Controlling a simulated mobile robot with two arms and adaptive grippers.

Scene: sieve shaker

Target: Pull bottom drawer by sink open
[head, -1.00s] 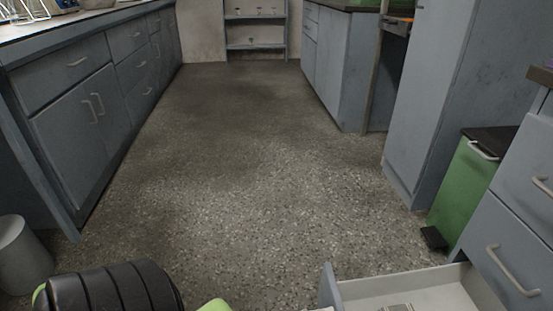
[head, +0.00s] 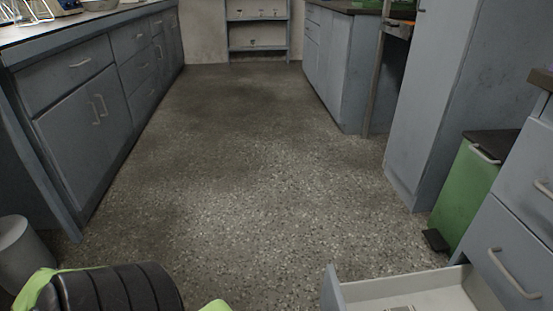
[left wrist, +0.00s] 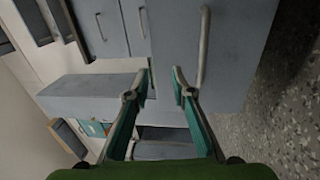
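The bottom drawer (head: 404,286) is pulled out from the grey cabinet at the lower right of the head view, with part of its pale, shallow inside showing. Its front edge is near the bottom of the picture. In the left wrist view, which is turned sideways, the lowest drawer front (left wrist: 232,55) has a long bar handle (left wrist: 203,47). My left gripper (left wrist: 163,75) has its two teal fingers apart with nothing between them. The fingers are beside the handle, not around it. In the head view only black and green parts of my arm show. My right gripper is out of view.
A green pedal bin (head: 465,190) stands beside the drawer cabinet, near a tall grey cabinet (head: 440,100). Grey base cabinets (head: 85,115) line the left, with a grey cylindrical bin (head: 18,255) at lower left. The speckled floor (head: 240,180) between is clear.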

